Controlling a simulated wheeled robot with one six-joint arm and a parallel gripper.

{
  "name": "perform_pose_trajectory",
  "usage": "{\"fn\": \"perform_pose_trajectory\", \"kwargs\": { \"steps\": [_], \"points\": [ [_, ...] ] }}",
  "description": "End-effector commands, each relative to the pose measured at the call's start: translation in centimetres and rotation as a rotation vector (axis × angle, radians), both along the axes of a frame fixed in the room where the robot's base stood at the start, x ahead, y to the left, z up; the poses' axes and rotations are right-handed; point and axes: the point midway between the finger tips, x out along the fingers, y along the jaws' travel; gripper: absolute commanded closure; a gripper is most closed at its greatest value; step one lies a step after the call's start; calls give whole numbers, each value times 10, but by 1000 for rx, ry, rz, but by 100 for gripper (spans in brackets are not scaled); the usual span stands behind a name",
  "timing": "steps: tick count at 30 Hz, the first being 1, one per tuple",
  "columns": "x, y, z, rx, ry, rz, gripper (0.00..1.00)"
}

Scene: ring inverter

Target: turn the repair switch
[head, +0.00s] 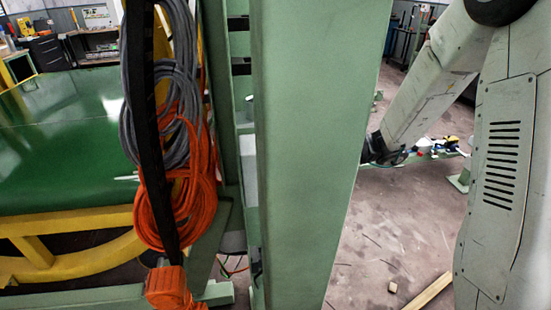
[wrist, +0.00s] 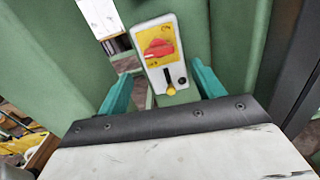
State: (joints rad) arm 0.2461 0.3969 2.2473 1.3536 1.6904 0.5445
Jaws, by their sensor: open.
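In the wrist view a pale switch box is fixed on a green post. It carries a red rotary knob (wrist: 159,48) on a yellow plate (wrist: 146,36). Below it is a dark slot with a small yellow-tipped lever (wrist: 171,91) at its lower end. No readable label shows which of these is the repair switch. My gripper (wrist: 162,72) is open, its two teal fingers apart on either side of the box's lower part. Nothing is seen between the fingers touching them. In the head view neither the switch box nor my fingers can be made out.
A broad green post (head: 305,150) fills the middle of the head view. Orange cable (head: 180,205) and grey cable (head: 172,100) hang left of it. A yellow frame (head: 70,225) stands further left. A wooden plank (head: 428,291) lies on the floor at right.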

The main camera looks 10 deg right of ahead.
Motion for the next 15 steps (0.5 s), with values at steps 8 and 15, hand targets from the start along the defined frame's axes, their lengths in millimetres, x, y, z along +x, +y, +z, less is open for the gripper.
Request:
{"fn": "perform_pose_trajectory", "kwargs": {
  "steps": [8, 15],
  "points": [
    [-1, 45, 1, -1, -2, 5, 33],
    [-1, 68, 0, -2, -2, 3, 33]
  ]
}}
